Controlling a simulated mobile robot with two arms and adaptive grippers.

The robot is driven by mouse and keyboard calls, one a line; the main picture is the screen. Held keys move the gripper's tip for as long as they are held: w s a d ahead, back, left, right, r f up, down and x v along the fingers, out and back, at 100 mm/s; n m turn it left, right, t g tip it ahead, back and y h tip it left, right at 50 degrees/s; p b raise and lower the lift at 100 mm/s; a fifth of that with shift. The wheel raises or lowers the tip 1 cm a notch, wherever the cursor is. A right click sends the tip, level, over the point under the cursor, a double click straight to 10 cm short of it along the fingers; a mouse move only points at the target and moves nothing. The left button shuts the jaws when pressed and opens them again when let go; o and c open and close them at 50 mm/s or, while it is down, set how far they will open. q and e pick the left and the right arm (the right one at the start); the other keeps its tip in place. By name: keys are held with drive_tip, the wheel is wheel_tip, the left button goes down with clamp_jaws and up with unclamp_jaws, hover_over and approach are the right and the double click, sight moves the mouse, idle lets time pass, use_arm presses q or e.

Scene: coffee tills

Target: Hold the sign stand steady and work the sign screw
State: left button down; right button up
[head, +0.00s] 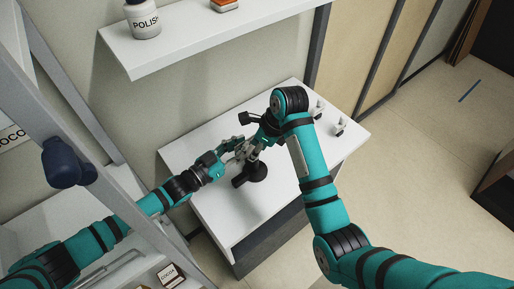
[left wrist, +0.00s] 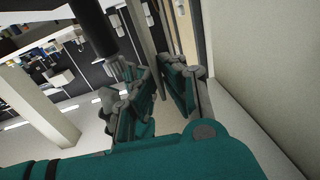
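The sign stand (head: 257,172) shows in the head view as a round black base on the white counter, with a short dark piece beside it. Its upper part is hidden by my grippers, and I cannot make out the sign screw. My left gripper (head: 234,146) reaches in from the left at the stand's upper part. In the left wrist view its fingers (left wrist: 157,88) are apart, with a dark post (left wrist: 95,30) close by the left one. I cannot tell whether they touch the stand. My right gripper (head: 254,146) points down above the base, close to the left one; its fingers are mostly hidden.
Two small white items (head: 319,109) stand at the counter's (head: 222,212) back right. A wall shelf (head: 200,38) above holds a polish jar (head: 143,22) and an orange item (head: 224,4). A grey rack frame (head: 75,95) stands at left.

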drive_tip(key=o, duration=0.6)
drive_tip(key=shift+c, duration=0.2)
drive_tip(key=shift+r, duration=0.1)
